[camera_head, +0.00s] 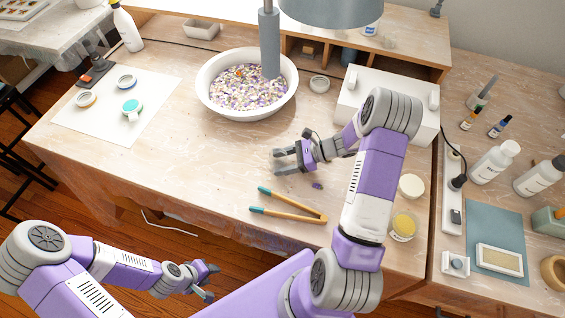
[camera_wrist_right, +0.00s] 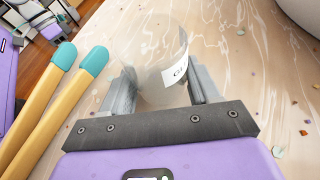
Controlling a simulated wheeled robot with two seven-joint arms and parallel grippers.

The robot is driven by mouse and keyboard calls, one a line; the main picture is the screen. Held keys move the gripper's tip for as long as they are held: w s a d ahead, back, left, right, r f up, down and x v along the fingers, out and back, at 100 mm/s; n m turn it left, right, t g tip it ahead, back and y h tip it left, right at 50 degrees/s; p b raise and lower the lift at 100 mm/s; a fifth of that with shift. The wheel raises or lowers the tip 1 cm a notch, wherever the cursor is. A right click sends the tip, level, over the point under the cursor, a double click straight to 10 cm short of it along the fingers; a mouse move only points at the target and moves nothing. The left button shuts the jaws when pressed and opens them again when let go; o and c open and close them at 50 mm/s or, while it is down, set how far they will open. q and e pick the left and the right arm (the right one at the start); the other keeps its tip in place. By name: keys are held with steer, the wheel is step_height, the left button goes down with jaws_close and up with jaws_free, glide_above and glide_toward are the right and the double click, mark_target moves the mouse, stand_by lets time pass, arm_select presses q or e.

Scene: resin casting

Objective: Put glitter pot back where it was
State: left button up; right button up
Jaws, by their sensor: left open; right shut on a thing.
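The glitter pot (camera_wrist_right: 150,52) is a clear, see-through cup with a white label reading "GL…" in the right wrist view. My right gripper (camera_wrist_right: 161,84) is shut on it, one finger on each side. In the head view my right gripper (camera_head: 279,162) is low over the middle of the table, in front of the white bowl; the pot hardly shows there. I cannot tell if the pot touches the table. My left gripper (camera_head: 209,281) is open and empty, off the table's front edge, above the floor.
Wooden tongs with teal tips (camera_head: 290,205) lie just in front of my right gripper. A white bowl of coloured flakes (camera_head: 212,100) stands behind it. Two round lidded or filled pots (camera_head: 403,226) (camera_head: 411,185) stand at right. A white paper sheet (camera_head: 100,128) lies left. Bare tabletop lies between.

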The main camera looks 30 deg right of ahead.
steer(key=shift+r, duration=0.1)
steer(key=o, duration=1.1)
steer(key=shift+c, duration=0.2)
steer(key=shift+d+r, duration=0.1)
steer(key=p+v, duration=0.2)
steer(key=v, duration=0.9)
steer(key=shift+s+d+r, duration=0.1)
steer(key=shift+s+d, duration=0.15)
steer(key=shift+s, duration=0.05)
steer(key=shift+p, duration=0.3)
